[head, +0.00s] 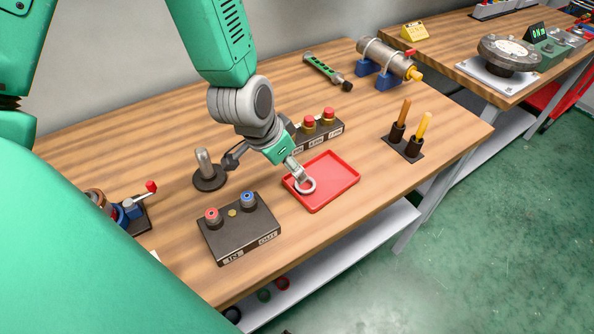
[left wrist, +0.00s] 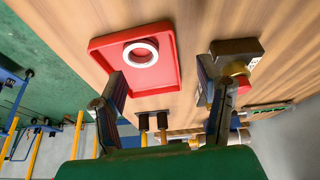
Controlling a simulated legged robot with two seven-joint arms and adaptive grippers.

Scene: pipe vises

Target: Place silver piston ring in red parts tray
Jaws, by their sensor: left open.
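The silver piston ring (head: 305,185) lies in the red parts tray (head: 345,190), towards its left side. In the left wrist view the ring (left wrist: 141,54) lies on the floor of the tray (left wrist: 108,44), inside the rim. My left gripper (head: 265,166) is over the table at the tray's back-left side, with its fingers spread wide. In the left wrist view the open gripper (left wrist: 162,78) has nothing between its fingertips, and the ring appears beyond the left finger. In the head view one finger overlaps the ring's upper edge; contact is unclear. My right gripper is not in view.
A black IN/OUT block (head: 239,229) stands in front-left of the tray. A metal post on a round base (head: 209,176) is left of the gripper. A red-button box (head: 320,132) stands behind the tray. A holder with two handles (head: 407,145) is to the right.

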